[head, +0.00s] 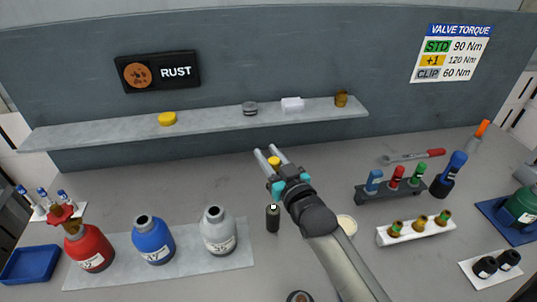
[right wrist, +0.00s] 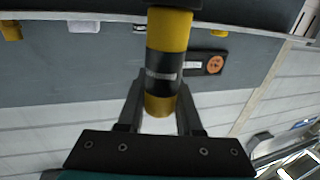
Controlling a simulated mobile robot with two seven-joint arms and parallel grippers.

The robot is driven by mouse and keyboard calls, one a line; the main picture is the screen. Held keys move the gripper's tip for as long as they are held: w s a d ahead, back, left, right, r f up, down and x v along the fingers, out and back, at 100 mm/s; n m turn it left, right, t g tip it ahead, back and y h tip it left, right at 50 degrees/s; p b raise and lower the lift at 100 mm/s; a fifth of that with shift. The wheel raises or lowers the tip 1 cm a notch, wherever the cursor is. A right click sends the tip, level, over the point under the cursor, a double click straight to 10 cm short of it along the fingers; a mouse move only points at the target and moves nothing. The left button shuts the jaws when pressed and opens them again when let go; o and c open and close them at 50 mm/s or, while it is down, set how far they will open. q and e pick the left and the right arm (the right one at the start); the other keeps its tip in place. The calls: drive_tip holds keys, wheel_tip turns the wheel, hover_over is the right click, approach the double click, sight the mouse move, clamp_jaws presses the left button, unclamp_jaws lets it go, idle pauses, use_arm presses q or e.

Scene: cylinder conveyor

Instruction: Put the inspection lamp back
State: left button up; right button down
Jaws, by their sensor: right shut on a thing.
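The inspection lamp looks to be the yellow and black cylinder (right wrist: 166,60) between my right fingers in the right wrist view. In the head view only its small yellow end (head: 274,162) shows between the fingers. My right gripper (head: 268,156) is shut on it, above the table and in front of the wall shelf (head: 215,122). In the right wrist view the fingers (right wrist: 160,108) are on either side of its lower part. My left gripper is not in view.
Red (head: 88,249), blue (head: 153,241) and grey (head: 219,232) cylinders stand on a mat at left. A small dark cylinder (head: 272,219) stands below my gripper. A rack (head: 391,191) and white valve tray (head: 414,232) are at right. The shelf holds small items, with gaps between.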

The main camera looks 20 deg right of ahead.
drive_tip(key=shift+f, duration=0.1)
drive_tip(key=shift+f+b, duration=0.3)
drive_tip(key=shift+f, duration=0.05)
wheel_tip(320, 180, down, 8)
drive_tip(key=b, duration=0.5)
idle(2.3)
drive_tip(key=c, duration=0.5)
unclamp_jaws()
drive_tip(key=shift+f, duration=0.1)
wheel_tip(320, 180, up, 6)
drive_tip(key=p, duration=0.6)
idle(0.3)
